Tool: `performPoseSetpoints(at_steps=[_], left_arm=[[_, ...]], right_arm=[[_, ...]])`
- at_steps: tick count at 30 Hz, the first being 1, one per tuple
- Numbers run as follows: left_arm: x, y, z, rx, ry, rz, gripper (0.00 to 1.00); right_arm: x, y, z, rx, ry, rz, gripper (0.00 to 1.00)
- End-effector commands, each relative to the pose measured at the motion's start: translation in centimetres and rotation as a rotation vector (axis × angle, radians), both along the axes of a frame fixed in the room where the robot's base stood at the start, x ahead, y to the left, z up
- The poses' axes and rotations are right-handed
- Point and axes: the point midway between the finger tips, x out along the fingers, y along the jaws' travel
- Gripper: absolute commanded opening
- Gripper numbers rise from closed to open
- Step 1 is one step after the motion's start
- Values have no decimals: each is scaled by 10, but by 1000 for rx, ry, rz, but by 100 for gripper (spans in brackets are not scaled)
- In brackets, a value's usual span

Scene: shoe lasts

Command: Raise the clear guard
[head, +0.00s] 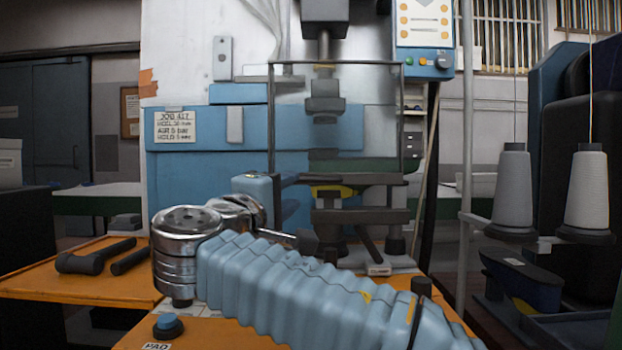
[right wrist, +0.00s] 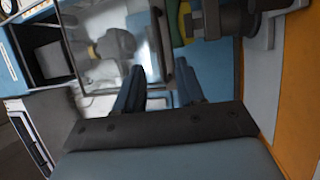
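The clear guard (head: 378,115) is a see-through pane with a thin dark frame. It hangs upright in front of the blue press, and its dark lower bar crosses the front of the work area. My right gripper (head: 297,195) is just left of that bar, partly hidden by my own arm. In the right wrist view, its two fingers (right wrist: 160,92) are apart with nothing clearly held. The guard (right wrist: 105,65) shows beyond them, and a dark bar runs towards the space between the fingertips. I cannot tell whether they touch it. My left gripper is not in view.
The press head (head: 325,100) is behind the guard. A control panel (head: 425,30) is at the upper right. Dark tools (head: 95,257) lie on the orange table at left, and a blue button (head: 168,326) is at the front. Thread cones (head: 588,190) stand at right.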

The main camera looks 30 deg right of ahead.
Motion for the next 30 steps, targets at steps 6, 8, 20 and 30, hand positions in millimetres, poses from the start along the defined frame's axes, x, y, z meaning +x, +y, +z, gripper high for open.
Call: performPoseSetpoints(at_steps=[6, 8, 20, 30], left_arm=[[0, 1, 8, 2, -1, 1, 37], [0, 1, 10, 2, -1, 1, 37], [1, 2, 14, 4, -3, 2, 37], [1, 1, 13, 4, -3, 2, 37]], right_arm=[[29, -41, 10, 0, 0, -4, 38], [35, -50, 12, 1, 1, -3, 38], [52, -72, 15, 0, 0, 0, 38], [51, -72, 15, 0, 0, 0, 9]])
